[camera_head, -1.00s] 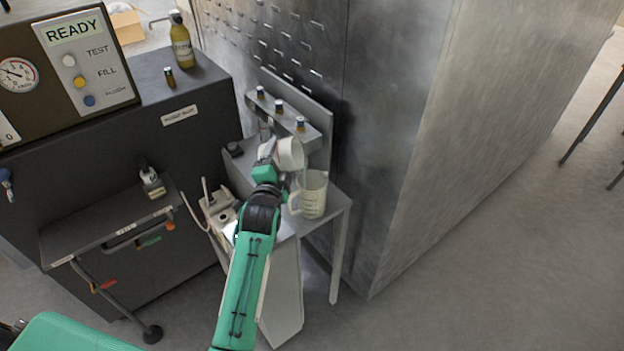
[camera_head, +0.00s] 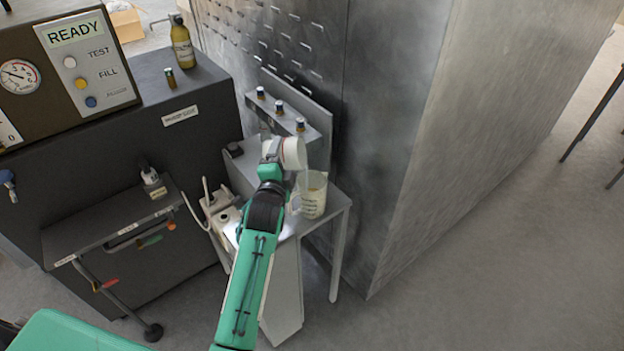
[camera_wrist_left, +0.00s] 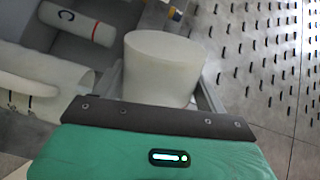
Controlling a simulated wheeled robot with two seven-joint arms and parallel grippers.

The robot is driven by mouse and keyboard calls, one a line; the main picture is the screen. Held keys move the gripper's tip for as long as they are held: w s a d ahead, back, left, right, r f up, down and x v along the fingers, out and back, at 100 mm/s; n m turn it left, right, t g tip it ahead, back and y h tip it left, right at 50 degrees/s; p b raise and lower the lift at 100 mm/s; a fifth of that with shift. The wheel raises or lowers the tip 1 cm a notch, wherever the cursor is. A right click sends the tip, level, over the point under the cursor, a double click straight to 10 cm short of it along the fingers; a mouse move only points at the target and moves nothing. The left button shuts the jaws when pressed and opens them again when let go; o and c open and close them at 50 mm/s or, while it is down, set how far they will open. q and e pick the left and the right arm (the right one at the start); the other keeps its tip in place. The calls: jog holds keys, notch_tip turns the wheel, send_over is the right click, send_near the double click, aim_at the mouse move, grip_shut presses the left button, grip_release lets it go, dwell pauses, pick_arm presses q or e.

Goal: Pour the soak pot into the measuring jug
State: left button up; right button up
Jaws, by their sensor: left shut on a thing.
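The white soak pot (camera_head: 293,153) is held in my left gripper (camera_head: 273,156), which is shut on it. The pot is tipped to the right, its mouth above the measuring jug. The pale measuring jug (camera_head: 312,196) stands upright on the small grey stand, just below and to the right of the gripper, with its handle toward the left. In the left wrist view the pot (camera_wrist_left: 160,68) is at the centre and the jug (camera_wrist_left: 38,88) seems to be at the left. My right gripper is not in view.
A ledge with several small dark-capped vials (camera_head: 279,106) stands behind the pot. A tall metal cabinet (camera_head: 400,120) closes off the right side. A white fixture (camera_head: 222,212) sits left of my forearm. A dark machine with a READY panel (camera_head: 75,65) fills the left.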

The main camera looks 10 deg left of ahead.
pick_arm(q)
jog(key=shift+d+r+m+p, duration=0.25)
jog(key=shift+d+m+p, duration=0.1)
jog(key=shift+m, duration=0.05)
jog(key=shift+d+r+m+p, duration=0.3)
jog(key=shift+r+m+p, duration=0.1)
jog(key=shift+m+p, duration=0.4)
dwell(0.7)
